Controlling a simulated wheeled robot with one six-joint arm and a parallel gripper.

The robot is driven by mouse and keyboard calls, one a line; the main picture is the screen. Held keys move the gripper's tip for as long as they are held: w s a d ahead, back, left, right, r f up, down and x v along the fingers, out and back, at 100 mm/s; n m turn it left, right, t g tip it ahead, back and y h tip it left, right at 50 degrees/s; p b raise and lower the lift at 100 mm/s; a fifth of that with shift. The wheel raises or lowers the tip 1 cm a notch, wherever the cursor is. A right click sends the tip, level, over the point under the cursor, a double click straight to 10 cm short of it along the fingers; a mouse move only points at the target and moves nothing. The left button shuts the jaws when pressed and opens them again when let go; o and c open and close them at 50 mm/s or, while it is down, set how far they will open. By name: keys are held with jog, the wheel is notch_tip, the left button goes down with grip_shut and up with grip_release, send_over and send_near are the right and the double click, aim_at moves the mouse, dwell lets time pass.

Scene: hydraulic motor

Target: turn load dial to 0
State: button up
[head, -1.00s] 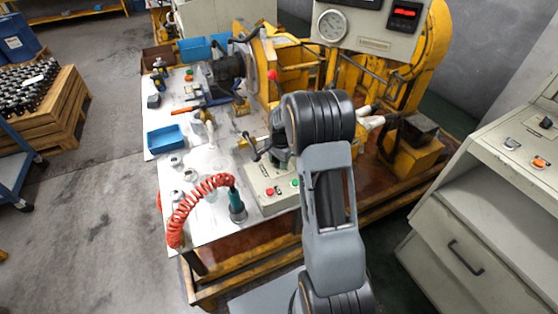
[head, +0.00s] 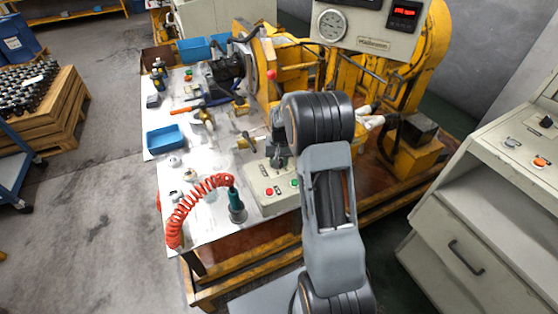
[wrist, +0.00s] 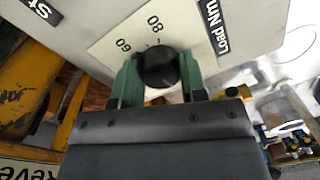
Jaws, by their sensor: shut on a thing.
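The load dial (wrist: 158,66) is a round black knob on a pale scale plate with the marks 60 and 80 showing, beside a black "Load Nm" label (wrist: 218,25). My gripper (wrist: 158,82) is shut on the knob, with one green finger on each side of it. The rest of the scale and the knob's pointer are hidden or too dark to read. In the head view my gripper (head: 278,158) is down at the small control box (head: 268,202) at the table's front, and the dial is hidden behind it.
Red and green buttons (head: 269,192) sit on the box near my gripper. A gauge panel (head: 365,28) with a red display is behind. A grey cabinet (head: 475,220) stands at right.

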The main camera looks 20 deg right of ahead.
aim_at(280, 159)
jog(key=shift+n, duration=1.9)
jog(key=o, duration=0.9)
jog(key=r, duration=1.4)
jog(key=shift+d+p, duration=0.3)
jog(key=shift+d, duration=0.05)
